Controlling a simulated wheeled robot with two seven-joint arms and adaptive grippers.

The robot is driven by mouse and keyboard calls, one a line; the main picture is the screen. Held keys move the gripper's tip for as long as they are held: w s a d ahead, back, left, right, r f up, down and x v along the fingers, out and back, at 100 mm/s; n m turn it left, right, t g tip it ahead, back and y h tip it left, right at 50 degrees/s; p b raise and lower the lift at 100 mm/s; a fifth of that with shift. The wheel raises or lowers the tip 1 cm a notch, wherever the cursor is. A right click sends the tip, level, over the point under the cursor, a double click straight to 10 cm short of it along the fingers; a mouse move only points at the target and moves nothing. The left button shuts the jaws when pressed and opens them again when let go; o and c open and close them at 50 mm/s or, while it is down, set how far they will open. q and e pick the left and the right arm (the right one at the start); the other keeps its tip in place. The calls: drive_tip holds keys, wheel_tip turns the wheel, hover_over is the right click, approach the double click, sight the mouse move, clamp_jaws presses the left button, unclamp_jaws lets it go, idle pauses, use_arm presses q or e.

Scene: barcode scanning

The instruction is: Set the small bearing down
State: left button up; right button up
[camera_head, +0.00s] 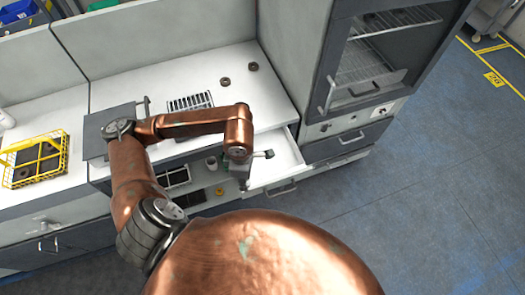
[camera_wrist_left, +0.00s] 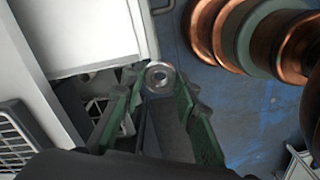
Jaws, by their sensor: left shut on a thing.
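The small bearing (camera_wrist_left: 159,76) is a shiny metal ring with a dark centre. In the left wrist view it sits between the green fingertips of my left gripper (camera_wrist_left: 157,88), which is shut on it. In the head view my left gripper (camera_head: 243,181) hangs in front of the counter, by an open white drawer (camera_head: 284,160). The bearing cannot be made out there. In the wrist view, blue floor shows behind the bearing, and the white drawer (camera_wrist_left: 85,30) is to its upper left. My right gripper is not in view.
Two dark rings (camera_head: 225,81) (camera_head: 253,66) lie on the white counter (camera_head: 265,90), with clear room around them. A slotted rack (camera_head: 190,102) is to their left. A yellow basket (camera_head: 35,158) stands far left. A tall cabinet (camera_head: 365,70) stands right of the counter.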

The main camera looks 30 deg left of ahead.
use_arm(q)
drive_tip(key=shift+s+a+f+n, duration=0.15)
drive_tip(key=shift+f+n, duration=0.1)
drive_tip(key=shift+n, duration=0.35)
drive_tip(key=shift+s+f+n, duration=0.15)
drive_tip(key=shift+f+n, duration=0.05)
drive_tip(key=shift+n, duration=0.4)
drive_tip(key=shift+w+a+f+n, duration=0.2)
drive_tip(key=shift+w+n, duration=0.1)
drive_tip(key=shift+n, duration=0.1)
drive_tip(key=w+a+f, duration=0.1)
drive_tip(key=w+f, duration=0.2)
drive_tip(key=w, duration=0.4)
hover_over(258, 169)
drive_tip(key=s, duration=0.1)
wheel_tip(258, 169, down, 5)
drive_tip(key=shift+f, duration=0.2)
drive_tip(key=shift+w+f, duration=0.5)
drive_tip(key=shift+f, duration=0.15)
wheel_tip(258, 169, down, 3)
drive_tip(key=shift+a+r, duration=0.1)
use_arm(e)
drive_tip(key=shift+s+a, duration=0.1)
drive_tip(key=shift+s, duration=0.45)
